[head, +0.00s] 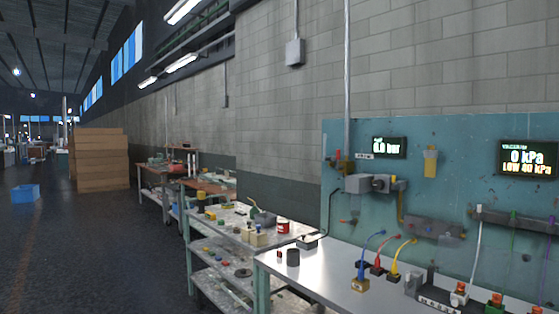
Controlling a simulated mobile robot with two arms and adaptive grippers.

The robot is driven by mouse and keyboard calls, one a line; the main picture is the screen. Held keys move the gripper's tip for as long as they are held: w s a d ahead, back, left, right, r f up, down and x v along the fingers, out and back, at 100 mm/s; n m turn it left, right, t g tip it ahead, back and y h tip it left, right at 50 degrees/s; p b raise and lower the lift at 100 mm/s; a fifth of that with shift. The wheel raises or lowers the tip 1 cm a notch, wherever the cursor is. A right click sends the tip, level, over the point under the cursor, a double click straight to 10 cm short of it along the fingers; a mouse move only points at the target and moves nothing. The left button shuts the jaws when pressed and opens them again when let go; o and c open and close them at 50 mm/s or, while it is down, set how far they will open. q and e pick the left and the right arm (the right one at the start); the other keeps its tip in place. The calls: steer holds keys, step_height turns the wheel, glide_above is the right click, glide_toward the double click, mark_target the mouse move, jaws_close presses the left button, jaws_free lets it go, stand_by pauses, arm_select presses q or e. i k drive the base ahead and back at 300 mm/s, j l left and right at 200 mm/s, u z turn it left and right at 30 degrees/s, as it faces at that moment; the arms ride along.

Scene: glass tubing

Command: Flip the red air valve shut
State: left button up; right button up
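A teal back panel (455,135) stands behind a workbench at the right. A small red part (338,155) sits at the panel's left edge, beside a yellow fitting and above a grey box (357,183). It may be the red air valve, but it is too small to tell its handle position. A pressure display (389,147) just right of it seems to read 0.0 bar. Neither of my grippers is in view.
The bench top (330,268) holds blue, red and yellow curved tubes (378,255) and a power strip (440,300). A second display (528,158) reads 0 kPa. A cluttered cart (225,225) stands left of the bench. The floor (90,240) at left is mostly clear.

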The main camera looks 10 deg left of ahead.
mark_target(338, 167)
steer(key=i+j+u, duration=0.1)
steer(key=i+u, duration=0.15)
steer(key=i, duration=0.8)
steer(key=i+l+u, duration=0.25)
steer(key=i, duration=0.8)
steer(key=j, duration=0.1)
